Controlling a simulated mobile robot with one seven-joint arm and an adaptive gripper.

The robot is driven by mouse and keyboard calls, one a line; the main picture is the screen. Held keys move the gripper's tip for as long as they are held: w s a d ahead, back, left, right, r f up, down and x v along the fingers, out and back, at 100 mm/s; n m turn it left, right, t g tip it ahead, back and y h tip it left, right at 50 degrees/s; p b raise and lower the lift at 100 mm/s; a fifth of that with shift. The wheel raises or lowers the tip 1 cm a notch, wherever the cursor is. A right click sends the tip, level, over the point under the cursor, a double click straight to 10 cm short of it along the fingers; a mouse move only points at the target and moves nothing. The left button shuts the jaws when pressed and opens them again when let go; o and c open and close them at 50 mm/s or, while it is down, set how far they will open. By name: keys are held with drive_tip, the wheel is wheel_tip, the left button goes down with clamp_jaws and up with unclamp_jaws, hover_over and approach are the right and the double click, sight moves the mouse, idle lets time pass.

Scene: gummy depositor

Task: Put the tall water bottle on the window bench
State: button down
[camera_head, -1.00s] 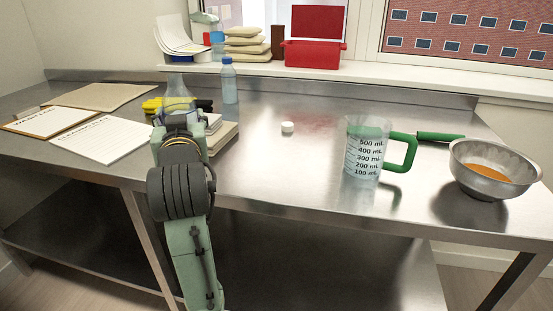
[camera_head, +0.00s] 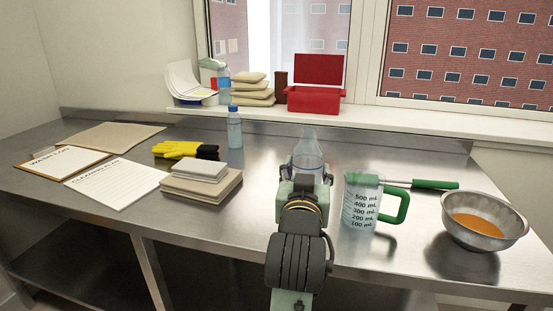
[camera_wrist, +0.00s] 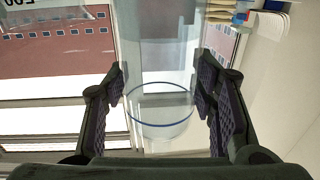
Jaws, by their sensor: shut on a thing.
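A tall clear bottle (camera_head: 308,148) with a tapered top is held upright in my gripper (camera_head: 304,180), partly hidden by my wrist. In the wrist view, the fingers (camera_wrist: 160,105) stand on both sides of the clear bottle (camera_wrist: 160,75), which has a blue ring near its end. The window bench (camera_head: 390,118) is the white ledge behind the table, beyond my gripper. A smaller blue-capped water bottle (camera_head: 234,130) stands on the table, and another blue-capped bottle (camera_head: 223,88) stands on the bench.
The bench carries a red open box (camera_head: 315,99), a stack of beige packs (camera_head: 252,92) and a dark block; its right part is clear. A measuring jug (camera_head: 361,203), a green-handled tool (camera_head: 435,184) and a steel bowl (camera_head: 484,220) stand right. Books (camera_head: 201,183) and gloves (camera_head: 185,150) lie left.

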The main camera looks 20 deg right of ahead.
drive_tip(key=w+a+f+p, duration=0.1)
drive_tip(key=w+f, duration=0.1)
drive_tip(key=w, duration=0.4)
drive_tip(key=w+a+f+p, duration=0.1)
drive_tip(key=w+f+p, duration=0.1)
drive_tip(key=w, duration=0.4)
drive_tip(key=shift+f, duration=0.45)
drive_tip(key=shift+a, duration=0.1)
drive_tip(key=shift+f, duration=0.15)
drive_tip(key=c, duration=0.7)
unclamp_jaws()
drive_tip(key=b+v, duration=0.2)
drive_tip(key=v, duration=0.5)
drive_tip(key=shift+s+a, duration=0.1)
drive_tip(key=shift+s, duration=0.15)
